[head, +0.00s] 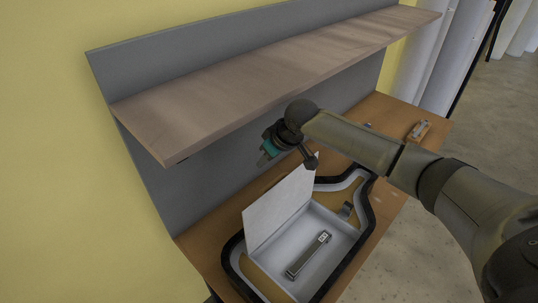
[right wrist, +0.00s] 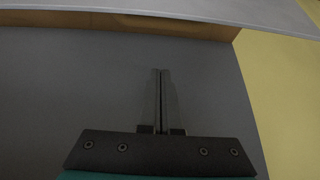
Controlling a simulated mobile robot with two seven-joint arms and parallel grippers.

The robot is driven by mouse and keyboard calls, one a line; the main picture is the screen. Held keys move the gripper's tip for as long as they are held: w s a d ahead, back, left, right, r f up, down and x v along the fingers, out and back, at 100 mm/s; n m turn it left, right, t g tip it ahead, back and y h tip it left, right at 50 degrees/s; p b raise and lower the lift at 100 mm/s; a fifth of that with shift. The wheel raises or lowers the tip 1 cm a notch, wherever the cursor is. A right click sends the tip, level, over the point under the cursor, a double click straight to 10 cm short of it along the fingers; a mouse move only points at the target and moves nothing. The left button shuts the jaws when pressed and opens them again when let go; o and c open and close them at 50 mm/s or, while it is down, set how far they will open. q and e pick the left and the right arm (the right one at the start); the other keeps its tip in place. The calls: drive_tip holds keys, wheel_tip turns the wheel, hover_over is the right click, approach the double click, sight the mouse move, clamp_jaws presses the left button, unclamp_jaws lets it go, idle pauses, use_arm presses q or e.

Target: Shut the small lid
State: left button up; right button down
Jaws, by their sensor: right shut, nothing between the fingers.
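The small white lid (head: 279,203) stands up, open, on the far left edge of a white box (head: 338,236) in the head view. The inside of the box is exposed. My right gripper (head: 263,160) is behind and above the lid, near the grey back panel, and looks clear of the lid. In the right wrist view its two fingers (right wrist: 161,74) are closed together with nothing between them. The lid does not show there. My left gripper is in neither view.
A grey device (head: 308,255) lies in the box. A black curved rim (head: 366,200) surrounds it on the wooden desk (head: 392,118). A wooden shelf (head: 270,75) overhangs the back. The grey back panel (right wrist: 60,85) fills much of the wrist view. A small object (head: 418,130) lies at the desk's far right.

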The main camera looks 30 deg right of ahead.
sight(277, 199)
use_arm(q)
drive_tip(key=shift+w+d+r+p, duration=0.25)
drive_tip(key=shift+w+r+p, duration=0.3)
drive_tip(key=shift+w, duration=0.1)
use_arm(e)
drive_tip(key=f, duration=0.1)
drive_tip(key=s+f, duration=0.2)
drive_tip(key=f, duration=0.1)
drive_tip(key=shift+d+f, duration=0.1)
drive_tip(key=shift+d, duration=0.2)
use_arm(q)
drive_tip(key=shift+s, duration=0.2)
